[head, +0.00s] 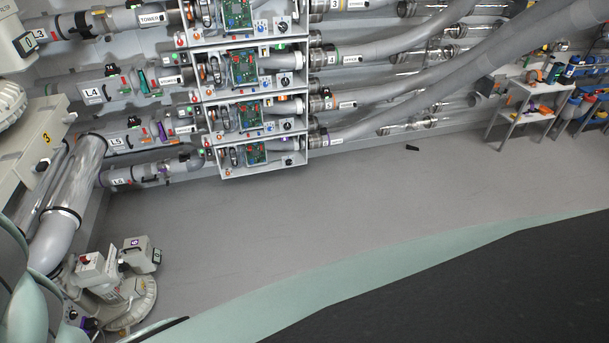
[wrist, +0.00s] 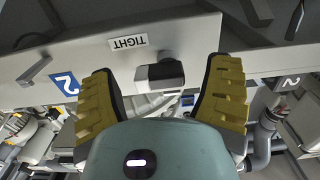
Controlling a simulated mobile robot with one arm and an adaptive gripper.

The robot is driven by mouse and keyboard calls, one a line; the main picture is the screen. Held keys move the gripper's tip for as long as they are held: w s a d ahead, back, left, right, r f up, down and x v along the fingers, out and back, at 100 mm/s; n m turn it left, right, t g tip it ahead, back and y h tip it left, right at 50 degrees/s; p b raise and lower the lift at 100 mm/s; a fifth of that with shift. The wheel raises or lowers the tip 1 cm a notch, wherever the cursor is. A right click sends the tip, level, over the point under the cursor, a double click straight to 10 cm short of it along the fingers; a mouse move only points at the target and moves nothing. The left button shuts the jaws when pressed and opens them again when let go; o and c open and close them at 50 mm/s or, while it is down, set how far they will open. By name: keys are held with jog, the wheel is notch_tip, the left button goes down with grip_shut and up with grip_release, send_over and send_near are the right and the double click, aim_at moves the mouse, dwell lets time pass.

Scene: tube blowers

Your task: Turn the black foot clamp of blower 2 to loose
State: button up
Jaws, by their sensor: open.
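In the wrist view, a black clamp (wrist: 158,72) with a pale grey part is on the underside of a light grey panel (wrist: 190,35). A white label reading TIGHT (wrist: 128,42) is just beside it. A blue tag with a 2 (wrist: 66,83) is on the panel to the left. My gripper (wrist: 163,80) is open, with one yellow-and-black finger on each side of the clamp. Both fingers look apart from it. I cannot tell how far the clamp is turned. Neither this clamp nor my gripper can be made out in the head view.
In the head view, a rack of grey boxes (head: 250,100) with pipes lines the wall. A small shelf (head: 530,95) is at right.

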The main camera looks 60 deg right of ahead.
jog(key=shift+w+a, duration=0.2)
jog(key=shift+a, duration=0.1)
jog(key=shift+c, duration=0.3)
jog(key=c, duration=1.1)
